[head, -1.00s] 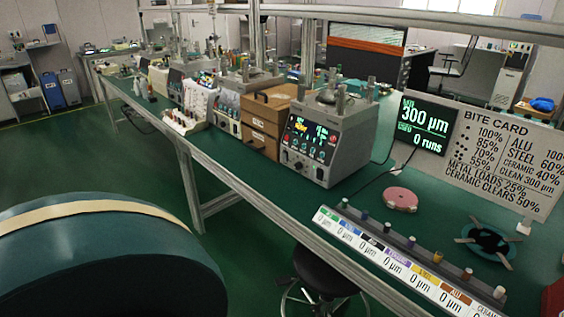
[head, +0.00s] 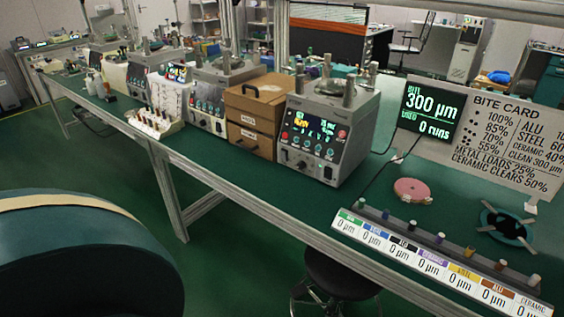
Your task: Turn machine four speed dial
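Several grey lapping machines stand in a row on the green bench. The nearest machine (head: 330,130) is at the middle, with a lit dark control panel (head: 314,137) and small knobs along its lower front. I cannot read which machine is number four, and its speed dial cannot be told apart at this size. A second machine (head: 212,95) stands farther left, past the wooden drawer boxes, and others recede beyond it. Neither of my grippers is in view.
A wooden drawer box (head: 250,138) stands between the machines. A pink disc (head: 412,190), a labelled rack (head: 440,250) and a teal ring (head: 507,226) lie on the bench (head: 260,185). A black stool (head: 340,270) is at its front edge. Open green floor (head: 80,165) lies left.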

